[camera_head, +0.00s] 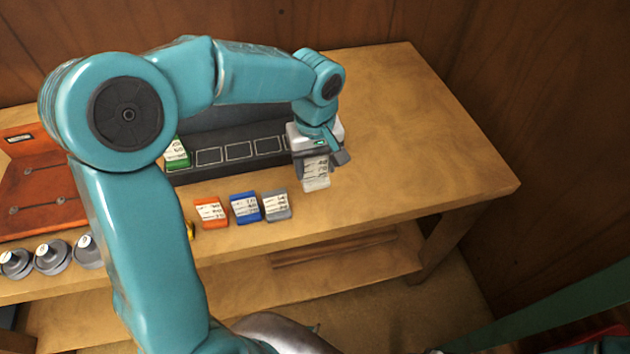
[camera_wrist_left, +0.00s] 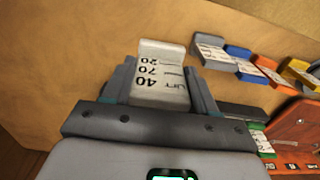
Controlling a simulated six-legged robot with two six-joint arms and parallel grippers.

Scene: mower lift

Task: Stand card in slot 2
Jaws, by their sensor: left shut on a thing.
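My left gripper (camera_head: 320,160) is shut on a white card (camera_head: 316,176) and holds it near the right end of the dark slotted rack (camera_head: 225,170). The card has black print and also shows between the fingers in the left wrist view (camera_wrist_left: 162,75), where "40", "70" and "20" can be read. The rack has several outlined slots in a row. A green card (camera_head: 177,154) stands at the rack's left. My left arm hides part of the rack's back, and the gripper covers its right end. My right gripper is not in view.
Orange (camera_head: 210,211), blue (camera_head: 245,207) and grey (camera_head: 276,205) cards lie in front of the rack. Several grey weights (camera_head: 52,257) stand at the left, by a red-brown board (camera_head: 40,195). The table's right side (camera_head: 420,150) is clear.

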